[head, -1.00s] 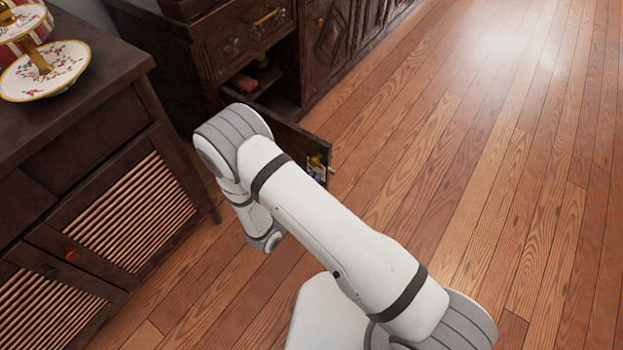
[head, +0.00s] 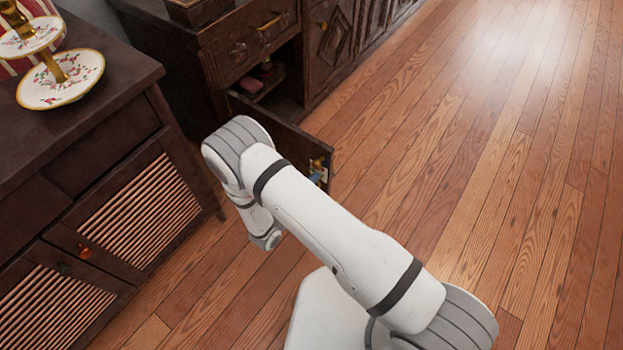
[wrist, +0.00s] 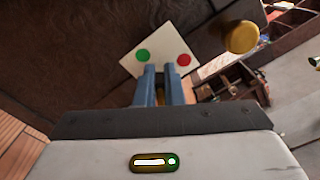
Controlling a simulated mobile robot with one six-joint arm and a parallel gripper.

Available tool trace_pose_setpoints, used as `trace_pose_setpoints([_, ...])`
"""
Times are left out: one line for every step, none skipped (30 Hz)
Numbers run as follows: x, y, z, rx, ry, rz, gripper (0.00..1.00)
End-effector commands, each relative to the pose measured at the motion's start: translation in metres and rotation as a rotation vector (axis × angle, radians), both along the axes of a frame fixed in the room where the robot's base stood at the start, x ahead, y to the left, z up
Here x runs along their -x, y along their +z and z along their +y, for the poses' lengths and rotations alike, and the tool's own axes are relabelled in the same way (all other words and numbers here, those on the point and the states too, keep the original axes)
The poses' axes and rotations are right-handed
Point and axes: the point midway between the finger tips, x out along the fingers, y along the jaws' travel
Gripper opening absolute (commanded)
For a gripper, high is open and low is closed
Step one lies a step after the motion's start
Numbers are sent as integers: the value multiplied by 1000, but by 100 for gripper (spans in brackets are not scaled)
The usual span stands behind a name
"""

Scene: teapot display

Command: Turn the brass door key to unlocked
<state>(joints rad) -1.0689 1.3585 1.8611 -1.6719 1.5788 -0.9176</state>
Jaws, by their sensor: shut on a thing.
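A cabinet door (head: 285,130) stands open in the head view, with small brass parts near its free edge. In the wrist view a pale plate (wrist: 163,37) with a green dot on the left and a red dot on the right is fixed to the dark wood. My gripper (wrist: 163,70), with blue fingers, is at the plate's lower edge between the dots, shut on the key. The key itself is hidden by the fingers, so its angle cannot be told. A round brass knob (wrist: 242,37) is right of the plate.
A slatted dark cabinet (head: 130,215) stands at the left with a floral tiered stand (head: 60,82) on top. A carved dresser (head: 250,45) is behind the door, with a shelf compartment showing. The wooden floor (head: 480,170) to the right is clear.

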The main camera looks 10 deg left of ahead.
Motion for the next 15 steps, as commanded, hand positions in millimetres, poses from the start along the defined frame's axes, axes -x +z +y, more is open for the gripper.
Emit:
trace_pose_setpoints([0, 0, 1, 40, 1, 17, 0])
trace_pose_setpoints([0, 0, 1, 66, 1, 28, 0])
trace_pose_setpoints([0, -1, 1, 101, 2, 43, 0])
trace_pose_setpoints([0, -1, 1, 127, 2, 54, 0])
trace_pose_setpoints([0, -2, 2, 153, 2, 64, 0])
trace_pose_setpoints([0, -2, 2, 187, 2, 79, 0])
trace_pose_setpoints([0, -3, 2, 211, 2, 89, 0])
trace_pose_setpoints([0, -3, 2, 234, 2, 99, 0])
trace_pose_setpoints([0, -4, 2, 265, 2, 112, 0])
trace_pose_setpoints([0, -4, 2, 287, 2, 121, 0])
trace_pose_setpoints([0, -5, 2, 309, 2, 130, 0])
trace_pose_setpoints([0, -5, 2, 336, 2, 142, 0])
trace_pose_setpoints([0, -6, 3, 356, 2, 150, 0])
trace_pose_setpoints([0, -6, 3, 373, 2, 158, 0])
trace_pose_setpoints([0, -6, 3, 396, 2, 167, 0])
